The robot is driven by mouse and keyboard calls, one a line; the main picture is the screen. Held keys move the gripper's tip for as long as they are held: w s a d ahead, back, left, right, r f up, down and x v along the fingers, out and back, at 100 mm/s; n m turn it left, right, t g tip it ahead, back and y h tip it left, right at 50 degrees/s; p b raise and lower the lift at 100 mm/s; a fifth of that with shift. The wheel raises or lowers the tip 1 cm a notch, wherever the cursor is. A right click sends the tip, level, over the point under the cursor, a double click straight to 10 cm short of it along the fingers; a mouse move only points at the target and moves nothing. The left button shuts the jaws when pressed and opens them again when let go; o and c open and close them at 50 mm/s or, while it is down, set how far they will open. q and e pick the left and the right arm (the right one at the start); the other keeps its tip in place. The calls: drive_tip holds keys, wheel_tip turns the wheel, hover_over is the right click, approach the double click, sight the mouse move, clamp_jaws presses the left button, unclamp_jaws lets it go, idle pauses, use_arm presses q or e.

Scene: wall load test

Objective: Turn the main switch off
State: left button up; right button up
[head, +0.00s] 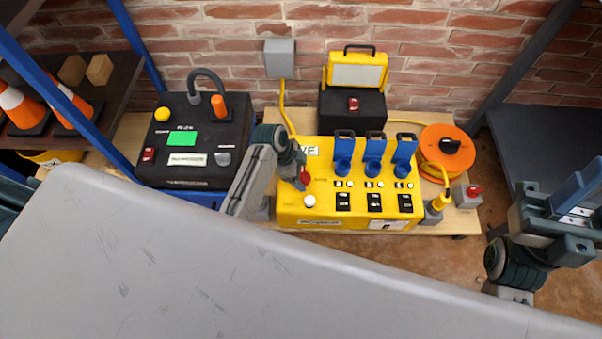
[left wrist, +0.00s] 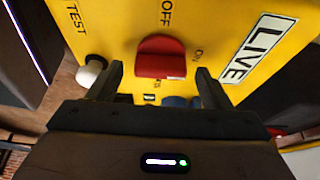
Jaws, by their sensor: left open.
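The yellow power box (head: 330,205) stands on the wooden bench. Its red main switch (head: 304,176) is at the box's left side; in the left wrist view the red switch handle (left wrist: 161,57) lies across the picture, with OFF printed above it and ON to its right. I cannot tell exactly which mark it points at. My left gripper (head: 297,168) is at the switch. In the left wrist view its open fingers (left wrist: 159,80) stand either side of the handle, with gaps. My right gripper (head: 570,222) is far right, away from the box; its jaw gap is unclear.
A white button (left wrist: 92,68) marked TEST is close to one left finger. Blue plugs (head: 373,155) stand on the box. A black unit (head: 192,140) is to the left, a yellow lamp (head: 356,70) behind, an orange reel (head: 448,150) to the right.

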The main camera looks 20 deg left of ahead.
use_arm(q)
drive_tip(key=shift+d+f, duration=0.1)
drive_tip(key=shift+f, duration=0.1)
drive_tip(key=c, duration=1)
